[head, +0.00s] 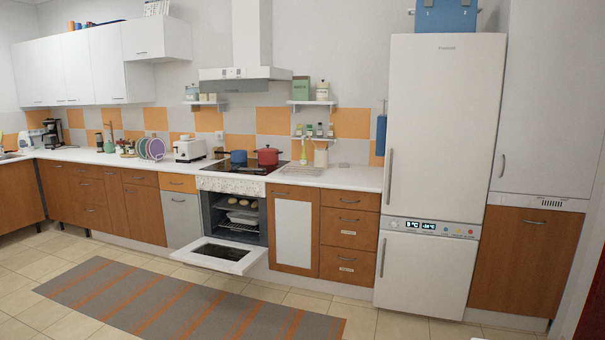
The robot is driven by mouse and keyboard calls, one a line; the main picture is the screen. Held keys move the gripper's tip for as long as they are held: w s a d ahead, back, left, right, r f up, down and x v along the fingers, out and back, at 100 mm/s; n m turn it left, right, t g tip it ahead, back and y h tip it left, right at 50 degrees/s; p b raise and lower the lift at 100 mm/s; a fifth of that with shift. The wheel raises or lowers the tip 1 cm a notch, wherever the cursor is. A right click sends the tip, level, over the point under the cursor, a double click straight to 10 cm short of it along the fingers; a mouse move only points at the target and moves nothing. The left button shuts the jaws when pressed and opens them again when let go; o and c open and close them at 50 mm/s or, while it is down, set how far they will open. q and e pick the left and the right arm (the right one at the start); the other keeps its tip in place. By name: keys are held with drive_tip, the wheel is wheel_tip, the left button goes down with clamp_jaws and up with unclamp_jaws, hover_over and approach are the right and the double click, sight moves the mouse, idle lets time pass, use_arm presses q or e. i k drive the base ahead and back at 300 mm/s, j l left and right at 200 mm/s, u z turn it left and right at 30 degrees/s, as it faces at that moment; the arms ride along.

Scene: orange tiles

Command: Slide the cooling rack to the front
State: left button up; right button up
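The oven (235,215) stands below the cooktop with its door (215,254) folded down and open. Inside it, a wire rack (238,227) shows low in the cavity. A light dish (243,217) sits just above or on that rack. Higher up, a tray with several small pale round items (240,203) is visible. I cannot tell from this distance which rack is the cooling rack, or how far any rack is pulled out. Neither of my grippers is in view.
The open oven door juts over the floor. A striped grey and orange rug (190,305) lies in front. A blue pot (238,157) and a red pot (267,157) stand on the cooktop (248,168). A tall white fridge (443,130) is to the right.

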sight(302, 171)
drive_tip(key=i+j, duration=0.45)
drive_tip(key=i, duration=0.35)
drive_tip(key=i+j+u, duration=0.15)
drive_tip(key=i, duration=0.45)
drive_tip(key=i+j, duration=0.2)
drive_tip(key=i, duration=0.35)
drive_tip(key=i+j+u, duration=0.1)
drive_tip(key=i, duration=0.5)
